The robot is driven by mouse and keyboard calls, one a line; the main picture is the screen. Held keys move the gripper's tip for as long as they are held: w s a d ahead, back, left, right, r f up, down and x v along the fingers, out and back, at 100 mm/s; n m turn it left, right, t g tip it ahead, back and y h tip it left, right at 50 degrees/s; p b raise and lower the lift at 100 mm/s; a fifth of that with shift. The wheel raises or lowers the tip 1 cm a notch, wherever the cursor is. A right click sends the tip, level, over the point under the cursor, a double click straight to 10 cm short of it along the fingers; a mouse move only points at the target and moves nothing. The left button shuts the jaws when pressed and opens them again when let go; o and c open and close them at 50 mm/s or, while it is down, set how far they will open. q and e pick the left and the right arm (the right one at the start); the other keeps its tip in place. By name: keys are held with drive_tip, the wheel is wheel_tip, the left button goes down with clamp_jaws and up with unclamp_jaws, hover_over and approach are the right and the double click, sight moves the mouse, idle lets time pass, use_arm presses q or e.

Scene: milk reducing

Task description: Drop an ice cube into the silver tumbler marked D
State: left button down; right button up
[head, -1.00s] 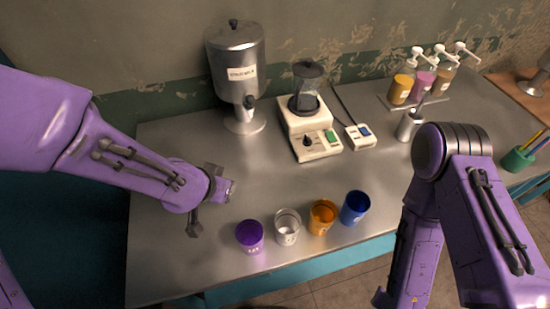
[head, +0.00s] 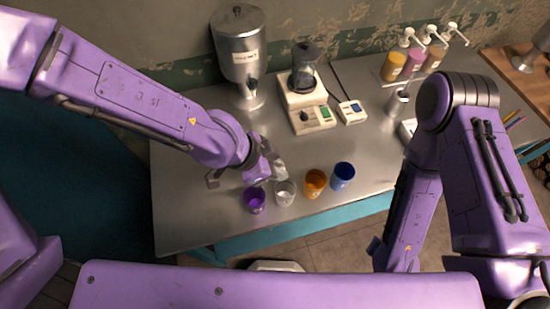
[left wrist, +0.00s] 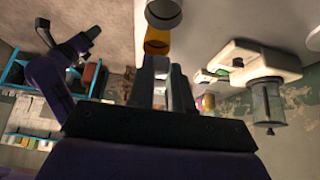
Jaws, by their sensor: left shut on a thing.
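The silver tumbler (head: 285,194) stands near the table's front edge, between a purple cup (head: 254,200) and an orange cup (head: 315,184). Its letter is too small to read. My left gripper (head: 268,168) is just above and behind it, slightly left. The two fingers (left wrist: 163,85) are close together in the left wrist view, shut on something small.
A blue cup (head: 343,176) stands right of the orange cup. A metal dispenser (head: 240,60) and a blender (head: 305,95) stand farther back. Pump bottles (head: 414,62) are at the back right. The table middle (head: 345,145) is clear.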

use_arm(q)
wheel_tip(320, 180, down, 3)
drive_tip(key=shift+w+f, duration=0.1)
drive_tip(key=shift+f, duration=0.1)
drive_tip(key=c, duration=1)
unclamp_jaws()
drive_tip(key=shift+o, duration=0.2)
drive_tip(key=shift+r, duration=0.1)
